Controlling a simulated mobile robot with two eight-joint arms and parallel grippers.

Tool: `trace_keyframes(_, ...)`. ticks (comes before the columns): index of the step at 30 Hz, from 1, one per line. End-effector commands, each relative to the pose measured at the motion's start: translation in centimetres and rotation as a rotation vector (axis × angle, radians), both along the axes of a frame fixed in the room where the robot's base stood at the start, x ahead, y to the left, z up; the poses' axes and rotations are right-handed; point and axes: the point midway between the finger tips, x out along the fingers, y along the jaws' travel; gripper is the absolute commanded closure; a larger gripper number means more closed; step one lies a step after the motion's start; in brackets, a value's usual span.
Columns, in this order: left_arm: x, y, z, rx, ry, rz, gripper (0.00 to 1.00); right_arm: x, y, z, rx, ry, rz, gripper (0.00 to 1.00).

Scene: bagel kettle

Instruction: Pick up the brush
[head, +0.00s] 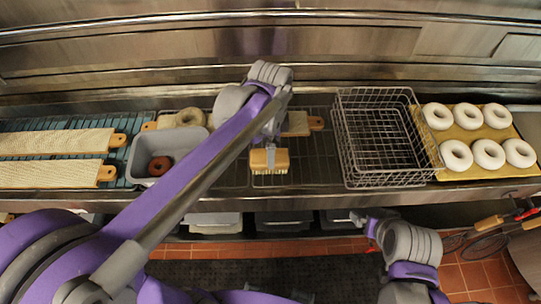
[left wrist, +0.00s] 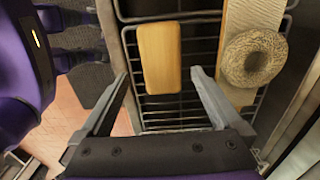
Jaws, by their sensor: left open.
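The brush (head: 269,160), a wooden block with pale bristles below, is on the dark wire rack near the counter's front edge. In the left wrist view, its plain wooden top (left wrist: 160,58) lies ahead, between the lines of my fingers. My left gripper (left wrist: 160,78) is open and empty, with one finger to each side of the brush's near end. In the head view my left arm reaches over the counter and its wrist hides most of the gripper just behind the brush. My right arm's end (head: 374,222) is low in front of the counter; its fingers are not clear.
A grey bin (head: 143,160) with a brown bagel (head: 160,166) stands left of the brush. A seeded bagel (left wrist: 253,60) sits on a board beside the brush. Wire baskets (head: 345,150) and a tray (head: 468,134) of white bagels are to the right. Cloth-covered boards (head: 55,142) lie left.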

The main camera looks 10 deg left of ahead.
Motion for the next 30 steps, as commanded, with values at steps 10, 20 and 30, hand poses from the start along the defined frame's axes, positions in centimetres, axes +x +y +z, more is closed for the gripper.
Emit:
trace_keyframes(10,0.2,0.1,-3.5,0.000,-0.002,0.003,0.00,-0.1,0.0,-0.2,0.000,0.001,0.000,0.00)
trace_keyframes(20,0.3,0.3,-7.5,0.000,-0.002,0.003,0.00,-0.1,0.0,-0.2,0.000,0.002,0.000,0.00)
trace_keyframes(30,0.3,0.3,-7.6,0.000,-0.002,0.004,0.18,-0.1,0.0,-0.2,0.000,0.002,0.000,0.00)
